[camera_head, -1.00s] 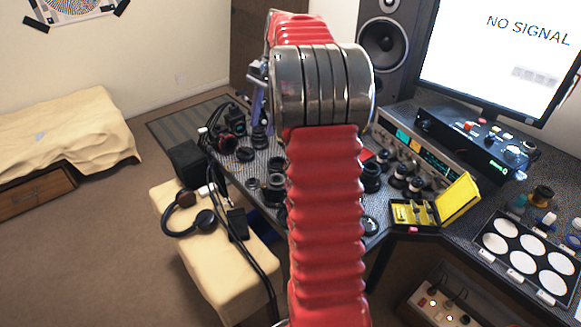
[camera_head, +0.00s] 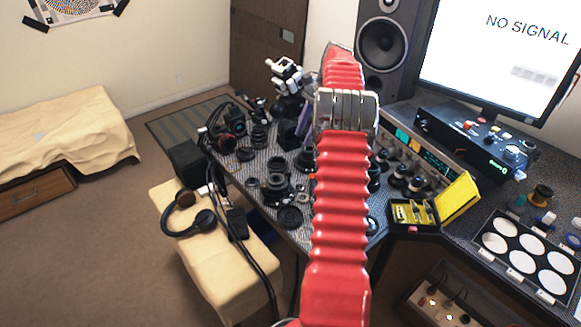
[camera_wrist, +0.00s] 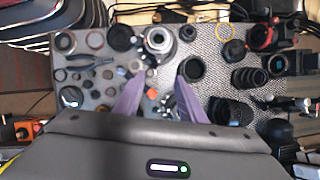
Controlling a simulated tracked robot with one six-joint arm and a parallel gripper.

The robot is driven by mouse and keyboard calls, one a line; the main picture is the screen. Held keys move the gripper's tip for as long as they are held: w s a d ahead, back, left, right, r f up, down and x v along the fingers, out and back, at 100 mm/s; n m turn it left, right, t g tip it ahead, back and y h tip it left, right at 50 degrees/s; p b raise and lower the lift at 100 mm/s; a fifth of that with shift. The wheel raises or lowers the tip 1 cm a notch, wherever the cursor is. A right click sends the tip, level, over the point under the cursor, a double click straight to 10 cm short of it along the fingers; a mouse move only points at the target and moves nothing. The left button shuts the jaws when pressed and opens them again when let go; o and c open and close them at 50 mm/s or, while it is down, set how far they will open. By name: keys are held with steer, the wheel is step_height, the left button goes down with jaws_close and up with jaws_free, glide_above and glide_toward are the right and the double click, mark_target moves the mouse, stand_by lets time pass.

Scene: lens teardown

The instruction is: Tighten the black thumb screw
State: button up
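I cannot pick out the black thumb screw for certain among the small dark parts on the patterned work mat (camera_wrist: 207,45). My gripper (camera_wrist: 155,88) shows in the wrist view as two purple fingers, apart, with nothing held between them. It hangs above the mat, over the lens parts. A small orange piece (camera_wrist: 152,93) lies below, in the gap between the fingers. In the head view my red arm hides part of the desk.
Several dark lens barrels (camera_wrist: 250,78) stand at the right in the wrist view, with loose rings and caps at the left. A yellow open case (camera_head: 412,212) sits on the desk, left of a palette of white discs (camera_head: 514,256). A monitor (camera_head: 500,50) and speaker (camera_head: 382,45) stand behind.

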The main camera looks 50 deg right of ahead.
mark_target(288, 171)
steer(key=x, duration=1.4)
steer(key=shift+r, duration=0.1)
jaws_close()
stand_by(0.4)
